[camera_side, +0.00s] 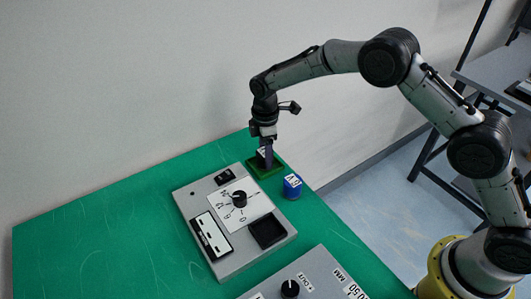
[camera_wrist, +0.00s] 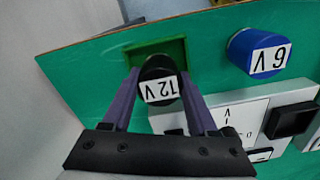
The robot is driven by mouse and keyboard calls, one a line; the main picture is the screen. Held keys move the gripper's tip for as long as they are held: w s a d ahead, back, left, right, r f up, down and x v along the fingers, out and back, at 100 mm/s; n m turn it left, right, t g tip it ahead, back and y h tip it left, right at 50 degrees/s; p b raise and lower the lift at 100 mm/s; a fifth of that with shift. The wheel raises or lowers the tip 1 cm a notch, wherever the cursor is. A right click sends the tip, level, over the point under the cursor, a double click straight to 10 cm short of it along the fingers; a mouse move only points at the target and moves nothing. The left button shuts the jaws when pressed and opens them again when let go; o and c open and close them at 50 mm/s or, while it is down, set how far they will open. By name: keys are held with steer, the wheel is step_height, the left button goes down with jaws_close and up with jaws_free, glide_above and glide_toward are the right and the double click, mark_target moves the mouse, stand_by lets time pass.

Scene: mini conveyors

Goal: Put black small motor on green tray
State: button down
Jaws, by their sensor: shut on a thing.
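The black small motor (camera_wrist: 157,68), with a white 12V label, is between the two fingers of my gripper (camera_wrist: 160,92) in the wrist view. My gripper is shut on it. The green tray (camera_wrist: 145,47) is a shallow square with a raised rim, just beyond the motor. In the side view my gripper (camera_side: 267,158) points down at the green tray (camera_side: 267,174), with its fingertips over or inside the tray. The fingers hide most of the motor there. I cannot tell whether the motor touches the tray floor.
A blue motor (camera_side: 292,187) labelled 6V stands right of the tray; it also shows in the wrist view (camera_wrist: 243,47). A grey control box (camera_side: 215,185) with a dial and a black recess (camera_side: 267,231) is in front. A second box (camera_side: 318,268) is nearer. The green table's left side is clear.

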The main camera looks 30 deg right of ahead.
steer(key=shift+f, duration=0.1)
steer(key=shift+c, duration=0.9)
jaws_free()
step_height(320, 180, up, 12)
steer(key=s+d+r+m+t, duration=0.1)
steer(key=s+d+r+m, duration=0.15)
steer(key=s+r, duration=0.2)
steer(key=s+d+r+m+t, duration=0.1)
steer(key=s+d+r, duration=0.2)
steer(key=r, duration=0.3)
steer(key=s+d+r+m+t, duration=0.1)
steer(key=s+d+r+m, duration=0.25)
steer(key=s, duration=0.65)
steer(key=s+d+r+m+t, duration=0.15)
steer(key=s+d+m, duration=0.25)
steer(key=s, duration=0.6)
steer(key=s+f+m, duration=0.1)
steer(key=s, duration=0.3)
steer(key=s+d+f+m+t, duration=0.1)
steer(key=s+f+m, duration=0.1)
steer(key=s, duration=0.3)
steer(key=shift+s+d+f, duration=0.25)
steer(key=shift+s, duration=0.05)
